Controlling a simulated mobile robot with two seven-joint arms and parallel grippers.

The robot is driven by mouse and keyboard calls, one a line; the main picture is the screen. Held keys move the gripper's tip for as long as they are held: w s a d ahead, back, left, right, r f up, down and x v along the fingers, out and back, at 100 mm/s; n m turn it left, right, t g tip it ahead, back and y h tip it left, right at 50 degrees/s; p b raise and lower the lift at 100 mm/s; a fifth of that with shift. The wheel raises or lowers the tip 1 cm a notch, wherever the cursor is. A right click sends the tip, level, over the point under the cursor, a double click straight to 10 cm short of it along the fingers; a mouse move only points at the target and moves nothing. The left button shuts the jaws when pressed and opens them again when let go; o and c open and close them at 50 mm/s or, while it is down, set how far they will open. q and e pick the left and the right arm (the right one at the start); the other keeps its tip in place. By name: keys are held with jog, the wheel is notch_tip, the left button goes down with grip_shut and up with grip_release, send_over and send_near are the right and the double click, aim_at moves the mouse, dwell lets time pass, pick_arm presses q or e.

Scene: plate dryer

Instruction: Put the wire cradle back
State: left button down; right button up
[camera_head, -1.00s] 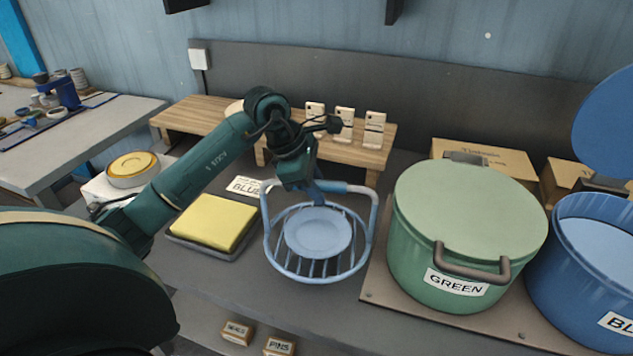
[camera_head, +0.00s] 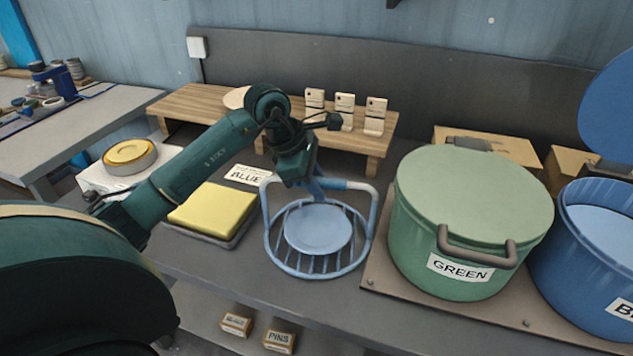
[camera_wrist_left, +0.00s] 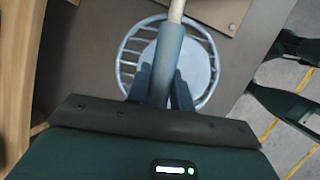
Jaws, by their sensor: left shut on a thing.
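The light blue wire cradle (camera_head: 373,215) has a round basket and a tall handle, and a pale blue plate (camera_head: 318,232) lies in it. My left gripper (camera_head: 318,186) is shut on the blue grip of the handle, above the basket. In the left wrist view the handle runs between the fingers (camera_wrist_left: 164,88), with the plate (camera_wrist_left: 200,68) below. The cradle is upright, between the yellow pad and the green pot. I cannot tell whether its base touches the bench.
A green lidded pot (camera_head: 470,205) stands close on the right, with an open blue pot (camera_head: 590,270) beyond. A yellow pad (camera_head: 212,210) on a tray is at left. A BLUE card (camera_head: 247,175) and a wooden shelf (camera_head: 205,108) are behind.

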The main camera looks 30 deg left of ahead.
pick_arm(q)
jog(key=shift+f, duration=0.1)
pick_arm(e)
jog(key=shift+f, duration=0.55)
pick_arm(q)
jog(key=c, duration=1.1)
grip_release()
jog(key=shift+c, duration=0.2)
pick_arm(e)
jog(key=shift+r, duration=0.2)
pick_arm(q)
jog(key=shift+f, duration=0.15)
jog(key=b+v, duration=0.1)
jog(key=v, duration=1.2)
jog(key=shift+r, duration=0.2)
pick_arm(e)
jog(key=shift+a+r, duration=0.2)
jog(key=shift+a, duration=0.1)
pick_arm(q)
jog(key=shift+s+a, duration=0.1)
jog(key=shift+a, duration=0.05)
pick_arm(e)
jog(key=shift+f, duration=0.1)
